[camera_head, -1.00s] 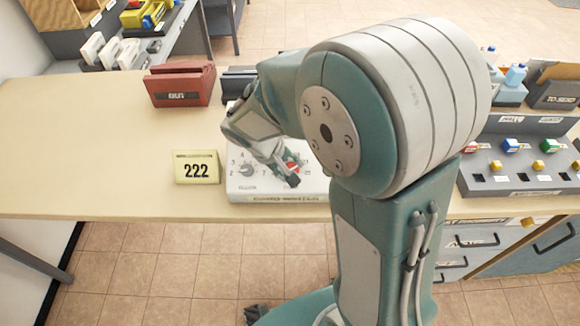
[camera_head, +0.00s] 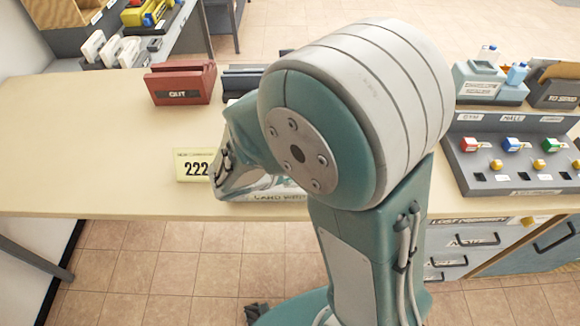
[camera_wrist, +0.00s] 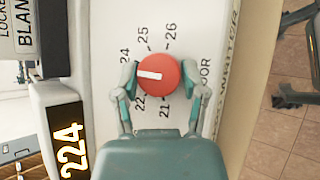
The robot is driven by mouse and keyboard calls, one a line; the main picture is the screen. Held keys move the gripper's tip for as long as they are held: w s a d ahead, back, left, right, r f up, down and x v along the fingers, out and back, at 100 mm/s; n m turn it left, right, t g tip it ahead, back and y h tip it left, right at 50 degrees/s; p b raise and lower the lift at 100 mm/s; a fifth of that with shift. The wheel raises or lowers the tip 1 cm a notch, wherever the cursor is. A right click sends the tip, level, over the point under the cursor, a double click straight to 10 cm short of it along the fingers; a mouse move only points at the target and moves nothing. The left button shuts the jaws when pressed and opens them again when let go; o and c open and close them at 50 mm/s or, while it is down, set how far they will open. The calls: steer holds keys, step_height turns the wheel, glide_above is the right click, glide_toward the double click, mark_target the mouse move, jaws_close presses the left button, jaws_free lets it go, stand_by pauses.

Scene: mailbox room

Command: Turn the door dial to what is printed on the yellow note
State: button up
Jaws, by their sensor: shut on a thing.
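The yellow note (camera_head: 192,166) stands at the table's front edge and reads 222, its right end touching my wrist's outline. The white card writer (camera_head: 280,197) is mostly hidden behind my arm. In the wrist view, the round red dial (camera_wrist: 159,75) is on the writer's white face, near the word DOOR. Its white mark points left, between the printed 24 and 22; the spot between them is partly covered by a finger. My gripper (camera_wrist: 160,78) is shut on the dial, one finger on each side. A dark display (camera_wrist: 66,140) with glowing digits appears to read 224.
A red OUT tray (camera_head: 181,84) stands behind the note, with a dark tray (camera_head: 243,82) beside it. A grey rack (camera_head: 515,165) with coloured pieces is on the right. The table's left part is clear. A BLANK label (camera_wrist: 24,25) shows beside the writer's face.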

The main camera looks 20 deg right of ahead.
steer(key=n+t, duration=0.1)
steer(key=n, duration=0.1)
steer(key=n+t, duration=0.2)
steer(key=n, duration=0.1)
steer(key=shift+s+f, duration=0.15)
steer(key=shift+f, duration=0.05)
stand_by(0.5)
steer(key=o, duration=1.1)
steer(key=shift+o, duration=0.2)
steer(key=shift+a+r, duration=0.1)
steer(key=shift+r, duration=0.05)
steer(key=shift+s+a+r, duration=0.1)
steer(key=shift+a+r, duration=0.05)
steer(key=shift+a, duration=0.05)
steer(key=v, duration=1.1)
steer(key=shift+s, duration=0.15)
steer(key=shift+a, duration=0.1)
